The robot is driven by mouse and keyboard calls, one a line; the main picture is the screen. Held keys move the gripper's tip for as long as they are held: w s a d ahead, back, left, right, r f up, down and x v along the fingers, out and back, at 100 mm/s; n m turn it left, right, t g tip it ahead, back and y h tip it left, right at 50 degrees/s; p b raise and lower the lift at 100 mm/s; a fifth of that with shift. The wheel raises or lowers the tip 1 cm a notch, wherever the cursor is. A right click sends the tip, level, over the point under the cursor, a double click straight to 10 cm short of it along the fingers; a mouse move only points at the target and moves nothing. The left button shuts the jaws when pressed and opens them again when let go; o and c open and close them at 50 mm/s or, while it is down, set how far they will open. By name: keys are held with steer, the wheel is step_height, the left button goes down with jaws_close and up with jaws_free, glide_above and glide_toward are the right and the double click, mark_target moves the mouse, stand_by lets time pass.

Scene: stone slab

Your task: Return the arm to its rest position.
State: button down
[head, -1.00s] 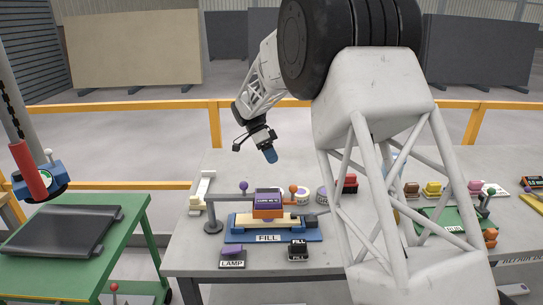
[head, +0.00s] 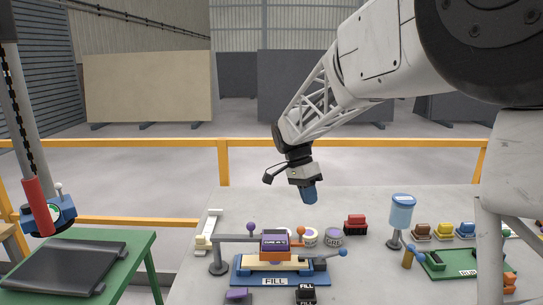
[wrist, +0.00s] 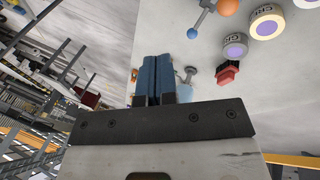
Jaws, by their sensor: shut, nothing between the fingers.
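My gripper (head: 309,196) hangs above the far part of the grey table (head: 370,220), its blue fingers pointing down and shut with nothing between them. In the wrist view the two blue fingers of my gripper (wrist: 154,80) lie side by side, touching, with the table surface beyond. My arm reaches in from the upper right of the head view. The gripper is clear of everything on the table.
A blue fixture marked FILL (head: 274,281) stands at front centre with a purple-topped orange block (head: 276,247). A green cart (head: 135,265) stands left.

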steer(key=s+d+r+n+t+y, duration=0.1)
steer(key=s+d+n, duration=0.2)
steer(key=s, duration=0.7)
steer(key=s+d+r+n+t+y, duration=0.1)
steer(key=s+d+r+n+t, duration=0.15)
steer(key=s, duration=0.75)
steer(key=s+d+f+n+t, duration=0.1)
steer(key=s+f+n, duration=0.2)
steer(key=s, duration=0.5)
steer(key=s+d+f+n+t+y, duration=0.1)
steer(key=s+f+n, duration=0.2)
steer(key=s, duration=0.5)
steer(key=shift+s+d, duration=0.3)
steer(key=shift+s, duration=0.05)
steer(key=shift+w, duration=0.1)
